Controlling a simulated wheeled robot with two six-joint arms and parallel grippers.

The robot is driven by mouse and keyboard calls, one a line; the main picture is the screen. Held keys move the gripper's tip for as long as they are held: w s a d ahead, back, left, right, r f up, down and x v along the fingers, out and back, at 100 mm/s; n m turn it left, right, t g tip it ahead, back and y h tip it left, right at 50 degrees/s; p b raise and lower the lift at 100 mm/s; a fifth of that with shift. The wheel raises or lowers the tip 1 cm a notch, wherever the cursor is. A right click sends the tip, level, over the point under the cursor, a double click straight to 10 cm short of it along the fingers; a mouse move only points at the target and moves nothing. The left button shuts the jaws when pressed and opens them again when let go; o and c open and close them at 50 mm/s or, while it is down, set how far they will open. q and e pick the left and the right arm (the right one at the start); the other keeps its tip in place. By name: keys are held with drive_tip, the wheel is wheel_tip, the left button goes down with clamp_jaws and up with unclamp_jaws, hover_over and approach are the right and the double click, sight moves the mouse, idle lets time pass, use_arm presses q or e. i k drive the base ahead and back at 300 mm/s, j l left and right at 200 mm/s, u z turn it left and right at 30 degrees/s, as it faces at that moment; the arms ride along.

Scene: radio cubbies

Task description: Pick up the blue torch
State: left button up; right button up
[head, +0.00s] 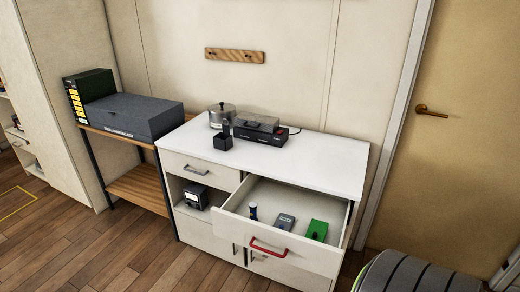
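A small dark blue upright cylinder (253,211), which looks like the blue torch, stands in the open drawer (233,209) of the white cabinet, towards the drawer's left side. It is small in the head view, so its details are hard to tell. Nothing is touching it that I can see. Neither of my grippers is in view.
The drawer, with its red handle (268,247), also holds a grey-blue device (286,221) and a green box (317,230). A pot (221,115) and black appliance (259,130) stand on the cabinet top. A dark striped rounded object (410,270) is at lower right. Floor at lower left is clear.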

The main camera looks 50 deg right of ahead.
sight(252, 206)
drive_tip(key=l, duration=1.2)
drive_tip(key=l+u, duration=0.15)
drive_tip(key=l, duration=1.05)
